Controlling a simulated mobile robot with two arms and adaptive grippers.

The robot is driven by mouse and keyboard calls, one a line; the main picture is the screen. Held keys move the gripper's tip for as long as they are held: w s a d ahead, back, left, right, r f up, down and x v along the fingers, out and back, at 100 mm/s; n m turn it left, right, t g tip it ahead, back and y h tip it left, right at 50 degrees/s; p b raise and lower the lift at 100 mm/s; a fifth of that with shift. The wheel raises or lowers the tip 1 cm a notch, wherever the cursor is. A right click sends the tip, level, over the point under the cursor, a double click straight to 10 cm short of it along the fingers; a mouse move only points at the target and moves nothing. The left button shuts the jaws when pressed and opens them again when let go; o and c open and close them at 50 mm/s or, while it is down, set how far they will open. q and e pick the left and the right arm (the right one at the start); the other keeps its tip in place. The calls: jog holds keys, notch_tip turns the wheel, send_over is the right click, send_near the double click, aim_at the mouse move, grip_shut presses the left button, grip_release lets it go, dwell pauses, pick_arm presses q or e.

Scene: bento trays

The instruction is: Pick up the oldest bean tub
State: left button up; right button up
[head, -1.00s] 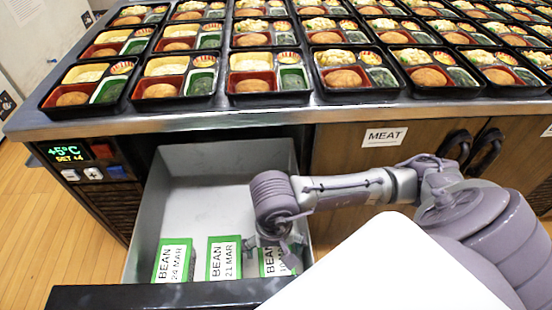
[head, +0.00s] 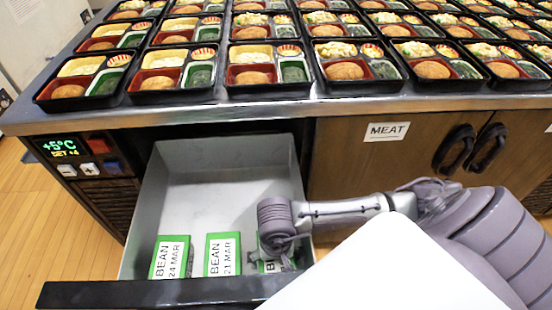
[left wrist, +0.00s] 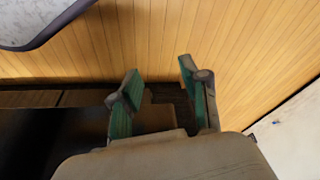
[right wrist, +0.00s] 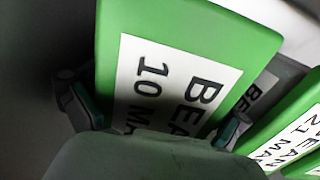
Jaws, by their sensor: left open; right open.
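Three green bean tubs with white labels stand in a row in the open drawer (head: 200,190). The left tub (head: 171,258) reads 24 MAR and the middle tub (head: 222,256) reads 21 MAR; the middle one also shows at the right wrist view's right edge (right wrist: 300,145). The right tub, largely hidden by my gripper in the head view, reads BEAN 10 MAR in the right wrist view (right wrist: 190,45). My right gripper (right wrist: 156,118) is open, its fingers at either side of this tub. My left gripper (left wrist: 160,80) is open and empty above the wooden floor.
The drawer's grey walls surround the tubs, with its dark front edge (head: 150,292) nearest me. The drawer behind the tubs is empty. Bento trays (head: 268,70) cover the counter above. A closed cabinet labelled MEAT (head: 387,132) is to the right.

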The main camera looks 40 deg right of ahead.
jog(key=shift+s, duration=0.1)
jog(key=c, duration=1.2)
